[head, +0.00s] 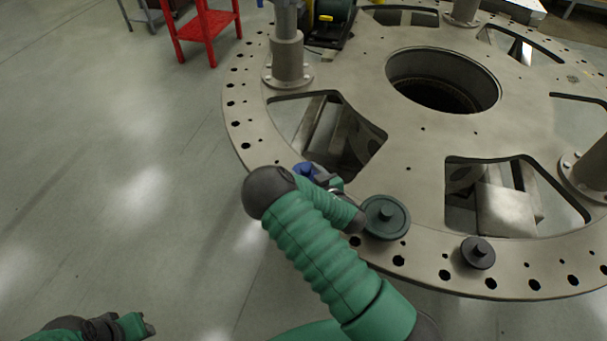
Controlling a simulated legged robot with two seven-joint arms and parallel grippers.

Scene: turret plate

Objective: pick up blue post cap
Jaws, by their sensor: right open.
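The blue post cap (303,170) sits on the rim of the grey turret plate (413,159), partly hidden behind my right arm. My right gripper (333,184) is just right of and in front of the blue cap, mostly hidden by my green forearm. It is open, and nothing shows between its fingers. I cannot tell whether it touches the cap. My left gripper (140,326) is at the bottom left over the floor, far from the plate. Its finger opening is too small to read.
A dark green round cap (386,217) lies on the plate right of my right gripper. A black cap (478,252) lies further right. Posts (288,60) stand on the plate, which has large cutouts. A red stand (208,25) is at the back left. The left floor is clear.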

